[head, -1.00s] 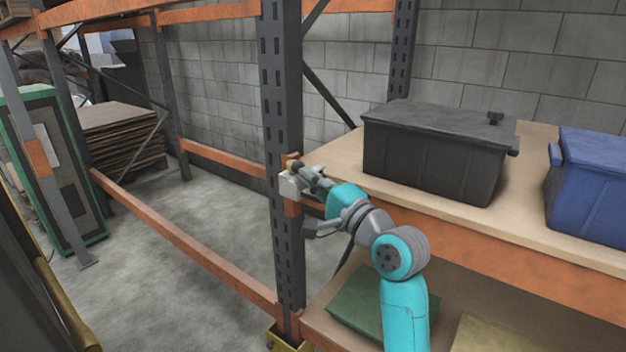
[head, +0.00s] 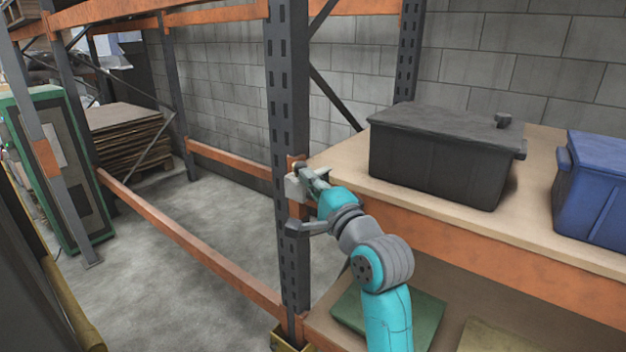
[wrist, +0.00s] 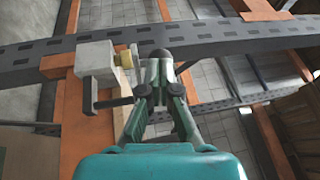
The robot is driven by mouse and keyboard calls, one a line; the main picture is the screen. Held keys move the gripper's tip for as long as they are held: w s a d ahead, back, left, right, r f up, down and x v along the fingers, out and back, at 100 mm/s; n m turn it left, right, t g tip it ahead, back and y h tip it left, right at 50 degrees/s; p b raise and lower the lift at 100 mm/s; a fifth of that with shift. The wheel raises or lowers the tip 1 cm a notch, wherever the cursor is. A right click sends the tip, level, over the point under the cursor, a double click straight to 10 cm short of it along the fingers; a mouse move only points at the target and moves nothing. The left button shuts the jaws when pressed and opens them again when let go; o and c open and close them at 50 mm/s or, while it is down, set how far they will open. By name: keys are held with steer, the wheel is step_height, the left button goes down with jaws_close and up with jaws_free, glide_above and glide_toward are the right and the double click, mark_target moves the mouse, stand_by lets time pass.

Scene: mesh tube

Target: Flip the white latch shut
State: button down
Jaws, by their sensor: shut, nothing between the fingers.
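The housing also shows in the head view (head: 293,188), partly behind my gripper. In the head view my gripper (head: 301,168) is against the post region.
The dark upright post (head: 289,120) and orange beam (head: 440,237) border my gripper. A black lidded bin (head: 440,160) and a blue bin (head: 592,200) stand on the wooden shelf to the right. Open floor (head: 190,240) lies left of the post.

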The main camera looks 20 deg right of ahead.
mark_target(292, 181)
steer(key=shift+w+a+m+h, duration=0.6)
steer(key=shift+w+a+h, duration=0.5)
steer(key=shift+w, duration=0.25)
steer(key=shift+w+a+m+t+h, duration=0.3)
steer(key=shift+m+h, duration=0.1)
steer(key=shift+h, duration=0.3)
steer(key=w+m+h, duration=0.1)
steer(key=w+h, duration=0.1)
steer(key=h, duration=0.1)
steer(key=w+m+g+h, duration=0.1)
steer(key=m+h, duration=0.1)
steer(key=h, duration=0.1)
steer(key=w+m+h, duration=0.2)
steer(key=shift+w+a+g+h, duration=0.2)
steer(key=shift+w+g+h, duration=0.1)
steer(key=shift+w+h, duration=0.1)
steer(key=shift+s, duration=0.1)
